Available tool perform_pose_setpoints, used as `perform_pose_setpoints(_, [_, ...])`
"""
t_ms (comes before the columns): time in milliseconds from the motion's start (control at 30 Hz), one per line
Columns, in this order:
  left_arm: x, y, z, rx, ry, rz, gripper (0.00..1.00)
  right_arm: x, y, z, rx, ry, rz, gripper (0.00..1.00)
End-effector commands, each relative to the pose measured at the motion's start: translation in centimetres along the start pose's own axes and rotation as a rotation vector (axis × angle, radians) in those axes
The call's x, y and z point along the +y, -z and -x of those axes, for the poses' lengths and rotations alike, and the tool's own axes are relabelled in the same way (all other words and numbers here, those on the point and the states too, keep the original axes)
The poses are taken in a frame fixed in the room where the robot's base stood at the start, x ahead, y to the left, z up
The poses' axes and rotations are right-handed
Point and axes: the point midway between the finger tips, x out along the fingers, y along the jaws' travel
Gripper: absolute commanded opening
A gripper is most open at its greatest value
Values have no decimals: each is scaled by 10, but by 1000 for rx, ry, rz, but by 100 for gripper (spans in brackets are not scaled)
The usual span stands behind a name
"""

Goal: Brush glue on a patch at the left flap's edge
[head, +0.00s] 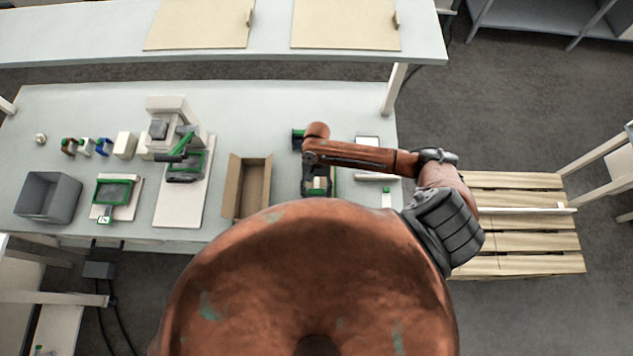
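An open brown cardboard box (254,187) stands on the table with its open top toward me. Its left flap (233,184) stands along the left side. I cannot make out a glue patch or a brush. My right arm comes in from the right, and my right gripper (311,168) is to the right of the box, apart from it, over a dark green-edged item (318,193). Its fingers are too small and dark to tell whether they are open or hold anything. My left gripper is not in view.
A white machine (172,110) with a green-edged part stands left of the box. Further left are a green-framed tray (113,193), a grey bin (48,196) and several small bottles. A raised shelf (270,45) runs along the back. A wooden pallet (525,235) lies at right.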

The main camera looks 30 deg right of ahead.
Motion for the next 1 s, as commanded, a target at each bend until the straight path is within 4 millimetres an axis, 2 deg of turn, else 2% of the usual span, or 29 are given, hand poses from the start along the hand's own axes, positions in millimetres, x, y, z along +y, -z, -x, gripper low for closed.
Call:
perform_pose_setpoints(200, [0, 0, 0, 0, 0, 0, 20, 1, -12, -5, -3, -2, 1, 32])
perform_pose_setpoints(1000, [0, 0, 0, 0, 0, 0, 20, 0, -40, -17, -3, 0, 1, 32])
